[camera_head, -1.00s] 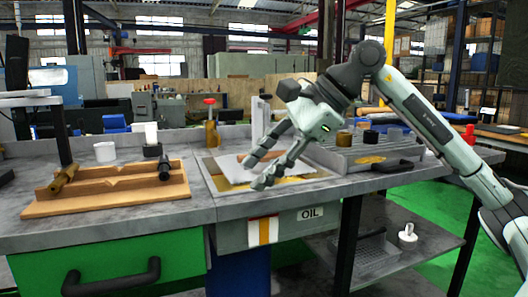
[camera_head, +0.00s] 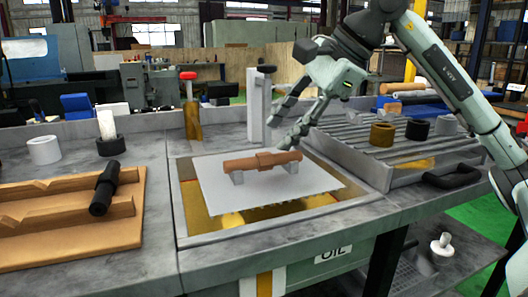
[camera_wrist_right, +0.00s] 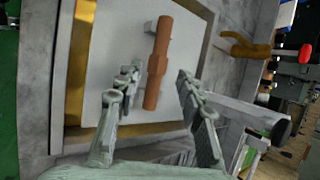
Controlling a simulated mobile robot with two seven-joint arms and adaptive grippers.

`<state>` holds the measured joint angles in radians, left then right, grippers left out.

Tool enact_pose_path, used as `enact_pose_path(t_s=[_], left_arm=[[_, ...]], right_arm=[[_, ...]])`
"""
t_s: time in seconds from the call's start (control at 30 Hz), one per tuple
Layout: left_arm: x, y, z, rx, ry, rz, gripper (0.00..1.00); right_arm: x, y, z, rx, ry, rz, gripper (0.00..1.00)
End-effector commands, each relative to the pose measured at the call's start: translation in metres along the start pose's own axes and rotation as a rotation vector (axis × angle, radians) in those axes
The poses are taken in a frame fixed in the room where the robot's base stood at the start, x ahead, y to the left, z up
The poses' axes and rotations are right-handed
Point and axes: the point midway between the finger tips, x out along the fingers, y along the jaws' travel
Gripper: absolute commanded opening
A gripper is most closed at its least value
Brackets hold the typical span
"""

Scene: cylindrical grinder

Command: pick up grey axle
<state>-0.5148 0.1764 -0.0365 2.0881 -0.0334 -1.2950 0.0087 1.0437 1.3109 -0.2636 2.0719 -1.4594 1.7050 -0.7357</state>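A dark, nearly black axle (camera_head: 104,188) rests across the ridges of a wooden stand (camera_head: 70,238) at the left. A copper-brown axle (camera_head: 263,161) with a thicker middle lies on two small supports on a white plate (camera_head: 215,190) over the oil tray. My right gripper (camera_head: 278,130) is above and behind the brown axle's right end. In the right wrist view its fingers (camera_wrist_right: 157,75) are apart and empty, with the brown axle (camera_wrist_right: 158,62) seen beyond them. My left gripper is not in view.
White (camera_head: 44,150) and black (camera_head: 110,146) rings stand at the back left. A red-topped brass post (camera_head: 192,112) and a grey upright (camera_head: 258,105) stand behind the tray. At right, a ribbed rack (camera_head: 345,145) holds several rings. Bare bench lies between stand and tray.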

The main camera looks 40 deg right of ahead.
Motion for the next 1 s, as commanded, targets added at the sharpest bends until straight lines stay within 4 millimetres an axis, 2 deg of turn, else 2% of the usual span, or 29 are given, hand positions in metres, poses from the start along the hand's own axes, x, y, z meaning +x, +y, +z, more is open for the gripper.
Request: enact_pose_path(t_s=[0.17, 0.7, 0.97, 1.0], left_arm=[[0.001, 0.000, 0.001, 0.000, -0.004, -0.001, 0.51], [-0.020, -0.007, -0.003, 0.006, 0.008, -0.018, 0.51], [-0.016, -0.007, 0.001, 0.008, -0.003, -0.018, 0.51], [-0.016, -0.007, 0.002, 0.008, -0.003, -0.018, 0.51]], right_arm=[[0.010, 0.001, -0.001, 0.000, 0.000, 0.001, 0.38], [0.075, 0.004, -0.010, -0.001, -0.001, 0.001, 0.38], [0.078, 0.004, -0.010, -0.001, 0.000, -0.001, 0.38], [0.078, 0.004, -0.010, -0.001, 0.000, -0.001, 0.34]])
